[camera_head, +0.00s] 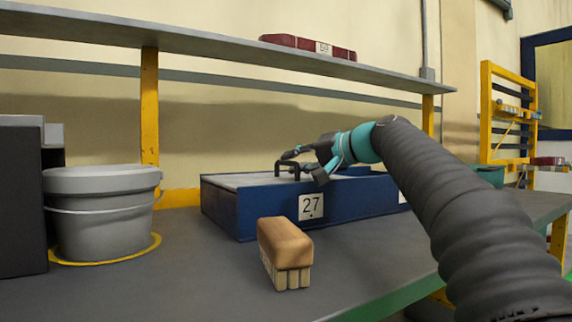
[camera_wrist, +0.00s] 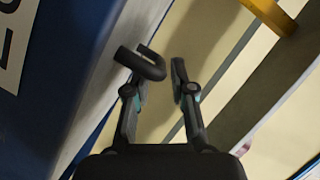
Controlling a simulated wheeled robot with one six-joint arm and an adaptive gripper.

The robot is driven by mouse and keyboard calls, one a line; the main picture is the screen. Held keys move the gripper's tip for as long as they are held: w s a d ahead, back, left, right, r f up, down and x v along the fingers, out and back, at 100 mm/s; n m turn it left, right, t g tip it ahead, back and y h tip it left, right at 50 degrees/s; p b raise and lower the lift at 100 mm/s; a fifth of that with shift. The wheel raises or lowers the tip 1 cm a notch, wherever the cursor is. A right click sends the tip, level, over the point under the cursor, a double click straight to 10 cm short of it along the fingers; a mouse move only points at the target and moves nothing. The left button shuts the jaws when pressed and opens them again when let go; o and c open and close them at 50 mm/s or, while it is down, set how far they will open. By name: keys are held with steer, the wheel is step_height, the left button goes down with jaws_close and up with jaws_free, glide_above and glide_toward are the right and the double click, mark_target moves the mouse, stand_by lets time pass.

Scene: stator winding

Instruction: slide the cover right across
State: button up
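A long blue box (camera_head: 345,203) marked 27 stands on the grey workbench. A flat light grey cover (camera_head: 245,181) lies on its left part. A black bar handle (camera_head: 288,165) stands up from the cover. My gripper (camera_head: 306,163) is at the handle, reaching in from the right above the box. In the wrist view the handle (camera_wrist: 140,63) shows at the fingertips of my gripper (camera_wrist: 158,80), close to the left finger. The fingers are apart, with a gap between them. I cannot tell whether a finger touches the handle.
A wooden brush (camera_head: 285,243) lies on the workbench (camera_head: 190,270) in front of the box. A grey bucket (camera_head: 100,215) stands at the left beside a dark cabinet (camera_head: 20,200). A shelf (camera_head: 200,38) on yellow posts runs above, holding a dark red case (camera_head: 308,46).

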steer(key=shift+x, duration=1.45)
jaws_close()
steer(key=shift+w+d, duration=0.1)
